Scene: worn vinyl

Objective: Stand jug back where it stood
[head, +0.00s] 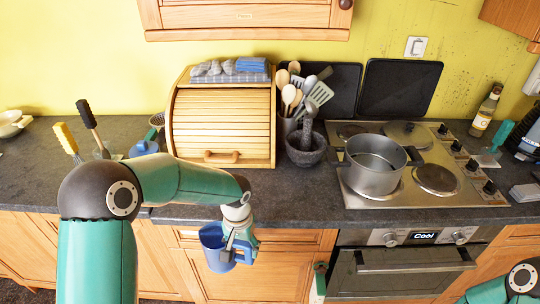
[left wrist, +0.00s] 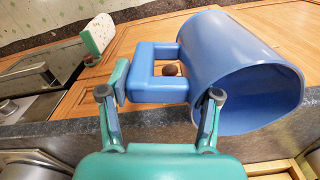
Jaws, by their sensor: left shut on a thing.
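A blue jug (head: 212,246) with a square handle is held in front of the counter's front edge, before the cabinet doors. In the head view it is roughly upright, its mouth upward. My left gripper (head: 238,246) is shut on its handle. In the left wrist view the fingers (left wrist: 163,98) lie on either side of the handle, and the jug's body (left wrist: 225,60) is to the right with its wide mouth facing the lower right. The inside that shows is empty. My right gripper is not in view.
The dark counter (head: 200,208) has a narrow clear strip before the roll-top bread bin (head: 222,125). A mortar (head: 305,150), utensils, and a hob (head: 415,190) with a pot (head: 375,165) stand to the right. A green-edged pale item (head: 318,285) hangs by the oven (head: 400,275).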

